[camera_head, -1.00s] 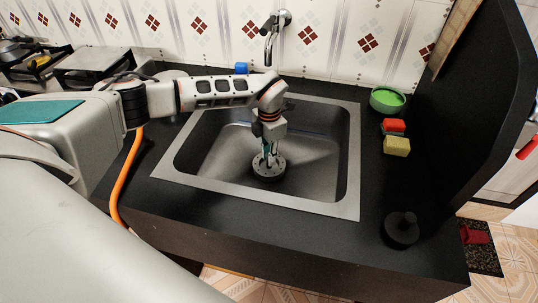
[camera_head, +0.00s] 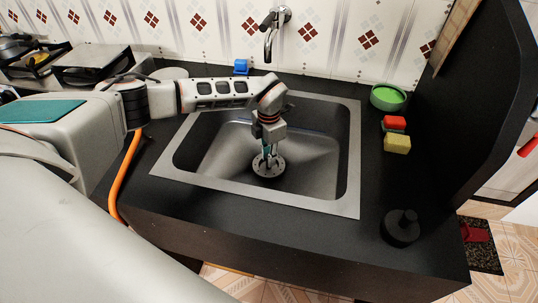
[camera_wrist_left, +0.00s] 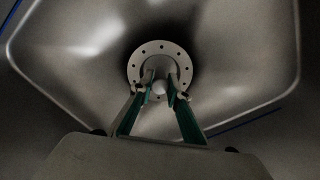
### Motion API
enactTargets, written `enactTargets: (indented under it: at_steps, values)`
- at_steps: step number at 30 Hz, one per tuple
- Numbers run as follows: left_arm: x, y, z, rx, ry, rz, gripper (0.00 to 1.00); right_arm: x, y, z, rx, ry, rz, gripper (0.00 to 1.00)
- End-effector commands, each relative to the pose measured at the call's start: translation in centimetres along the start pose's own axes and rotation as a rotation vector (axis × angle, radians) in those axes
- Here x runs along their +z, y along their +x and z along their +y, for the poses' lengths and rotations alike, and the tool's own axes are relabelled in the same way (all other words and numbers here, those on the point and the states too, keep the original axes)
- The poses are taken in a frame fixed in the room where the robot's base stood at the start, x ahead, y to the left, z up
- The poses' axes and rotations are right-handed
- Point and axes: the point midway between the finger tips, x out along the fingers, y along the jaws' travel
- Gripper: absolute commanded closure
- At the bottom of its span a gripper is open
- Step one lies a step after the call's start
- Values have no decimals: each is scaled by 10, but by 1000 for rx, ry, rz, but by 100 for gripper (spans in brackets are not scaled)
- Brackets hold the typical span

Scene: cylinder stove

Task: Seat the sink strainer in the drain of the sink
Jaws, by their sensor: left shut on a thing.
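The sink strainer (camera_head: 277,169) is a round grey disc with small holes around its rim. It lies low at the sink floor, around the middle of the sink (camera_head: 312,163). My left gripper (camera_head: 268,155) points down into the sink and is shut on the strainer's central knob. The wrist view shows the holed rim (camera_wrist_left: 136,68) around the fingertips (camera_wrist_left: 160,84). The drain is hidden under the strainer; I cannot tell whether the strainer is fully seated. My right gripper is not in view.
The faucet (camera_head: 270,37) hangs behind the sink. A green bowl (camera_head: 388,98), a red block (camera_head: 395,122), a yellow sponge (camera_head: 397,144) and a black knobbed disc (camera_head: 402,231) stand on the right counter. A blue item (camera_head: 241,67) stands behind my arm.

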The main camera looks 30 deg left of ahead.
Motion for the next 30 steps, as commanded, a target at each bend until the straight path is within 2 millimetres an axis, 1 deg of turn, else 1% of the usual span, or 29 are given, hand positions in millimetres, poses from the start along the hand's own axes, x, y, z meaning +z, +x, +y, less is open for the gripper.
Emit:
enactTargets:
  at_steps: [18,19,21,30]
  values:
    - [0,14,0,0,0,0,100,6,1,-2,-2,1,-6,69]
    - [0,14,0,0,0,0,79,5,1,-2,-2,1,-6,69]
    - [0,14,0,0,0,0,64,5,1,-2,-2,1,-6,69]
    - [0,14,0,0,0,0,64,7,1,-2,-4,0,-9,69]
